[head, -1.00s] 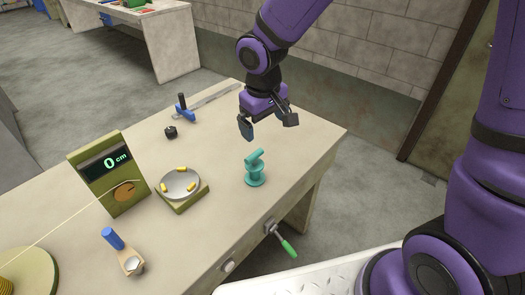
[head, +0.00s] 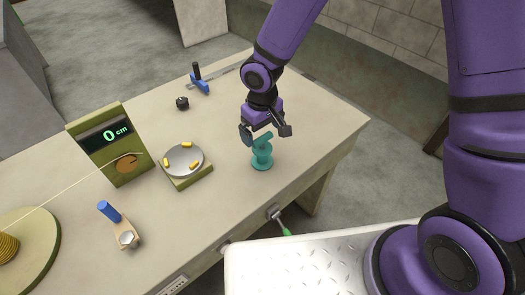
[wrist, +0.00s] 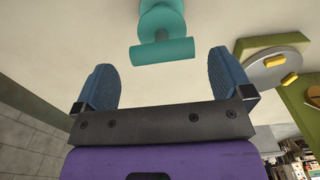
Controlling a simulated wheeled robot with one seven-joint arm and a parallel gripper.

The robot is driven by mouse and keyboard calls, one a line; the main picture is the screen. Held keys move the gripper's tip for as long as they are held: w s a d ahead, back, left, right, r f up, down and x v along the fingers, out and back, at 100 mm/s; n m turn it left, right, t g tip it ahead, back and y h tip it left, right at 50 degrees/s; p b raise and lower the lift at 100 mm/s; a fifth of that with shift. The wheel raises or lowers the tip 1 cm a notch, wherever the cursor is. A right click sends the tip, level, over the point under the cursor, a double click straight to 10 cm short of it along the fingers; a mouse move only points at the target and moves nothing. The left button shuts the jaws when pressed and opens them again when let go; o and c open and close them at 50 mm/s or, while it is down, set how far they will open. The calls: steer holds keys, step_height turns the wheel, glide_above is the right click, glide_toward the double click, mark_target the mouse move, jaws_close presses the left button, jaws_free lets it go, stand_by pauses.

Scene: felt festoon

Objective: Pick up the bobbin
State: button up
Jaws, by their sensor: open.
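The bobbin may be the teal spool-shaped piece (head: 262,160) standing on the table near its front edge. It has round flanges and a short teal cylinder lying slantwise on top. In the wrist view the teal piece (wrist: 162,52) lies beyond the fingertips, roughly midway between them, with the cross cylinder nearest. My gripper (head: 266,134) is open above the teal piece, its fingers apart to either side of the top in the head view. In the wrist view nothing is between the blue finger pads of my gripper (wrist: 162,70).
On the table (head: 225,205) are a dish scale (head: 184,183) with yellow pieces, a green counter box (head: 85,130) reading 0 cm, a blue-handled tool (head: 110,211), a small black piece (head: 182,103) and a blue slider (head: 200,86). A green-handled crank (head: 284,230) sticks out at the front.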

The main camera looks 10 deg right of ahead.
mark_target(262, 137)
steer(key=f, duration=0.5)
steer(key=shift+s, duration=0.2)
steer(key=c, duration=1)
